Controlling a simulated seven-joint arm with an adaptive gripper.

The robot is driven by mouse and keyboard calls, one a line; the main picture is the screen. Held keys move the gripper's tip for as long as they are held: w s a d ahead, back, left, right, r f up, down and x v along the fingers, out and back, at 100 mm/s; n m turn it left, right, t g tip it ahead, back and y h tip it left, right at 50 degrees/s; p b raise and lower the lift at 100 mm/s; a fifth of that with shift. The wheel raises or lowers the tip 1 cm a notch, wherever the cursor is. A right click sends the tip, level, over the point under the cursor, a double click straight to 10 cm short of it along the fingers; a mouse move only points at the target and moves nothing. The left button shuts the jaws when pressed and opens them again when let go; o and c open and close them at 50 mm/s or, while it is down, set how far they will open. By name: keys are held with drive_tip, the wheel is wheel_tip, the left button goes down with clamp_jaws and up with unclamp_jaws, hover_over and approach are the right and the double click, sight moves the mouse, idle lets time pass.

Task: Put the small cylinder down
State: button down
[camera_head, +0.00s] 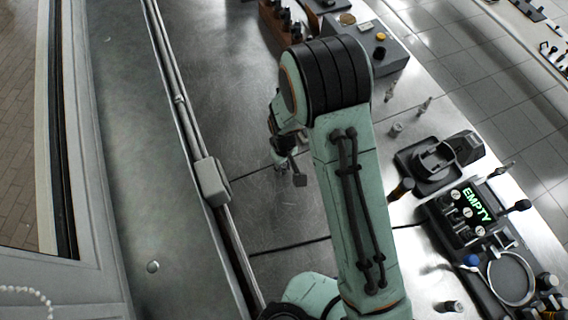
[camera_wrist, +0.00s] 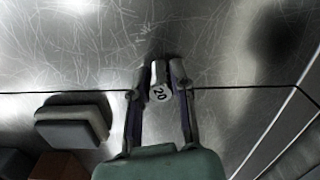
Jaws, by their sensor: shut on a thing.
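The small cylinder (camera_wrist: 160,93) is a short metal piece with "20" on its end face, seen in the wrist view. My gripper (camera_wrist: 161,75) is shut on it, one finger on each side. Bare scratched steel worktop (camera_wrist: 230,45) lies around it, with a dark seam just by the fingers. I cannot tell whether the cylinder touches the worktop. In the head view my gripper (camera_head: 281,158) is low over the left part of the worktop, partly hidden by my arm, and the cylinder is too small to make out.
In the head view a rail (camera_head: 181,110) runs along the left. A dark cradle (camera_head: 432,160) and a panel reading "EMPTY" (camera_head: 476,205) stand at the right.

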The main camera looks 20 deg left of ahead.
drive_tip(key=shift+f, duration=0.15)
drive_tip(key=c, duration=1)
unclamp_jaws()
